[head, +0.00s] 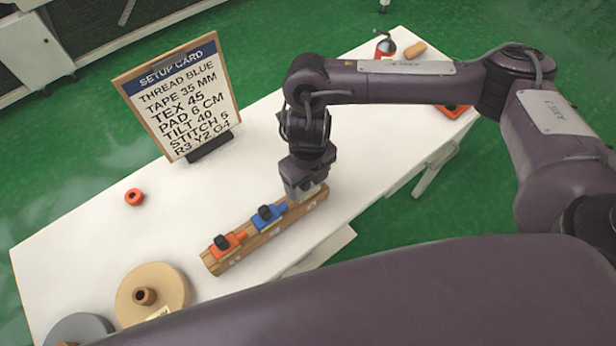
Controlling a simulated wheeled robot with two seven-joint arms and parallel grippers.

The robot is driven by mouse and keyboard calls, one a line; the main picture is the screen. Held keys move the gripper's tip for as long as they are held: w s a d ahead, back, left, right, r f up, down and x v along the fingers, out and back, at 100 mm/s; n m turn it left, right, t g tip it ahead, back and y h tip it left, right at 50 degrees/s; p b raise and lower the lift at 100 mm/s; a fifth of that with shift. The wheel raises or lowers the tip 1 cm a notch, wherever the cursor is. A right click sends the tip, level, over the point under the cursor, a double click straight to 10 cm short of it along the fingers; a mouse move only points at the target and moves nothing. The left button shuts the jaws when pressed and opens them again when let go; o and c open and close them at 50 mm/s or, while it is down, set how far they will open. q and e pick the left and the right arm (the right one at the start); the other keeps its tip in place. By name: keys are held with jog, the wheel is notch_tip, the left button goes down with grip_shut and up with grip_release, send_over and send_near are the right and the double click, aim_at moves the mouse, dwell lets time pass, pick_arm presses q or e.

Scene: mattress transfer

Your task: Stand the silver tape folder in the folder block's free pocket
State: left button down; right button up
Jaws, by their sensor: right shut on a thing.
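The folder block (268,243), a long wooden bar, lies near the front edge of the white table. An orange folder (226,245) stands in its left pocket and a blue folder (267,217) in its middle pocket. My right gripper (305,193) points down at the block's right end, close above or at the pocket there. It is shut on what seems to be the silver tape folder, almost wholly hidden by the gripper. I cannot tell whether the folder is inside the pocket. My left gripper is not in view.
A setup card (180,95) stands at the back left of the table (100,240). A small orange ring (134,197) lies left of the block. A tan spool (165,285) and a grey spool (80,330) are at the front left. The table's middle is clear.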

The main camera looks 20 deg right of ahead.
jog(key=shift+f+b, duration=0.35)
jog(key=shift+f, duration=0.1)
jog(key=o, duration=1.3)
jog(key=shift+c, duration=0.2)
notch_tip(320, 180, up, 8)
jog(key=shift+f+p, duration=0.1)
jog(key=shift+p, duration=0.5)
